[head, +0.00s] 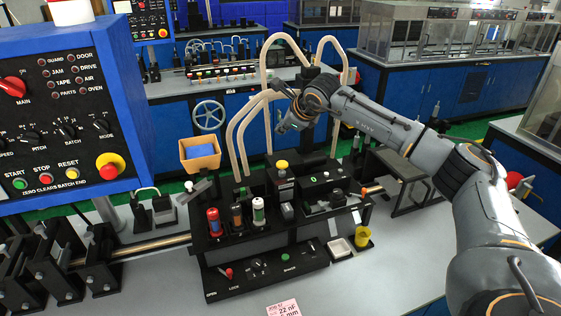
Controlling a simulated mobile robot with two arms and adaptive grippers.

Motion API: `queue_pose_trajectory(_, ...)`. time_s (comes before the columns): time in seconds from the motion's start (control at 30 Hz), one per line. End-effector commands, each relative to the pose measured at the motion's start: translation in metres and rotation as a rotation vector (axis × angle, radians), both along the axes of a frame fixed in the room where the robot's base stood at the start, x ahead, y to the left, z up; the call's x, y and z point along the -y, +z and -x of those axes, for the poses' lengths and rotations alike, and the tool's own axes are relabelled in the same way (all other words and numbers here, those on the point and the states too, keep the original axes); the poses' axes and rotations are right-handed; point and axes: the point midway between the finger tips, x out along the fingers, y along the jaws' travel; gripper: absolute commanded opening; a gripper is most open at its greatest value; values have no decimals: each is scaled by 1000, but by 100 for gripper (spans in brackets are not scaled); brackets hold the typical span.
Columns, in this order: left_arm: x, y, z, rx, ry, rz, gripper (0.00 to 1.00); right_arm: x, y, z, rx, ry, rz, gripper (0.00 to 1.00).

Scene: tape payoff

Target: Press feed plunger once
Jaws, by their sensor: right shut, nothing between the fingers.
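A yellow round knob (282,165), which looks like the feed plunger, stands up from a black block on the tape machine (262,240). I cannot read a label on it. My right gripper (281,130) reaches in from the right and points down. Its fingers are shut and empty, above the yellow knob and apart from it in the picture. The exact height gap is hard to tell. My left gripper is not in view.
Beige hoses (240,135) arch behind the machine, close to my right gripper. A blue control panel (65,115) fills the left side. Red, orange and green-white cylinders stand on the machine's left. A yellow cup (362,238) stands at its right. The grey bench at front right is clear.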

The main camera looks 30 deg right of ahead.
Motion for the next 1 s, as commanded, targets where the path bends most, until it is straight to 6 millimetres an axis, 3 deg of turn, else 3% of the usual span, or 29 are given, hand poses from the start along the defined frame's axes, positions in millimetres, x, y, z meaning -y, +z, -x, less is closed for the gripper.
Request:
queue_pose_trajectory(0.57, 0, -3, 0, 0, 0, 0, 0, 5, -4, 1, -4, -8, 13, 0)
queue_pose_trajectory(1.0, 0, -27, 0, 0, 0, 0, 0, 5, -56, 1, -4, -9, 12, 0)
